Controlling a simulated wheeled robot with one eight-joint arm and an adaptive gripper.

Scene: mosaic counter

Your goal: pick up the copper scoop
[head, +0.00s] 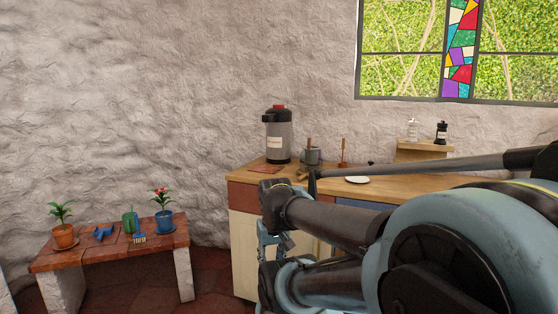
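I cannot make out the copper scoop for certain. A small brown-handled upright item (343,152) stands on the wooden counter (335,186), too small to identify. A small brownish shape (303,173) lies left of it, partly behind my arm, and is also unclear. My arm fills the lower right of the head view. What looks like my gripper (273,240) is in front of the counter's cabinet, below the counter top and apart from the items on it. Its fingers are mostly hidden by arm links, so its opening does not show.
A grey dispenser with a black top (279,140), a grey pot (312,157) and a white plate (357,180) stand on the counter. A small wooden shelf (424,147) holds two bottles. A low bench (78,256) with potted plants stands left, with floor between.

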